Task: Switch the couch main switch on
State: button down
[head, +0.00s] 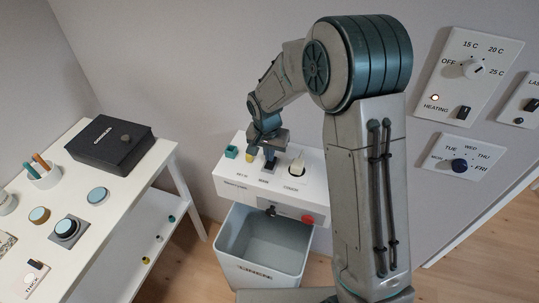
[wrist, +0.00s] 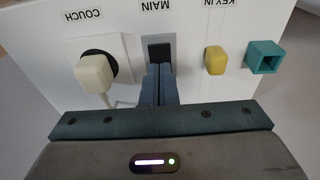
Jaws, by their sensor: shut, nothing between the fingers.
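The main switch is a dark rocker (wrist: 159,52) on a white box, beside the upside-down label MAIN in the wrist view. My gripper (wrist: 160,72) is shut and empty, its blue fingertips at the near edge of the rocker and covering part of it. I cannot tell whether they touch it. In the head view my gripper (head: 269,160) is over the top of the white box (head: 230,175), where the fingers hide most of the switch. Which way the rocker is tipped is not clear.
Beside the switch are a cream plug (wrist: 94,73) in the COUCH socket, a yellow key piece (wrist: 215,60) and a teal square socket (wrist: 264,57). An open grey bin (head: 265,240) is below the box. A white table (head: 120,190) stands at left; wall panels (head: 470,65) are at right.

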notch_tip(320, 180, up, 12)
jog(key=s+b, duration=0.1)
jog(key=s, duration=0.1)
jog(key=shift+a+f, duration=0.2)
jog(key=shift+a, duration=0.2)
jog(key=shift+f+b, duration=0.1)
jog(key=shift+b, duration=0.2)
jog(key=shift+w+d+r+t+b, duration=0.2)
jog(key=shift+w+t+b, duration=0.3)
jog(key=shift+b, duration=0.65)
jog(key=shift+w, duration=0.1)
jog(key=p, duration=0.1)
send_near(268, 168)
jog(key=w+f, duration=0.1)
jog(key=f, duration=0.1)
jog(key=w+d+f, duration=0.1)
jog(key=w+f, duration=0.2)
jog(key=f, duration=0.1)
jog(key=shift+w+d, duration=0.15)
jog(key=shift+w, duration=0.1)
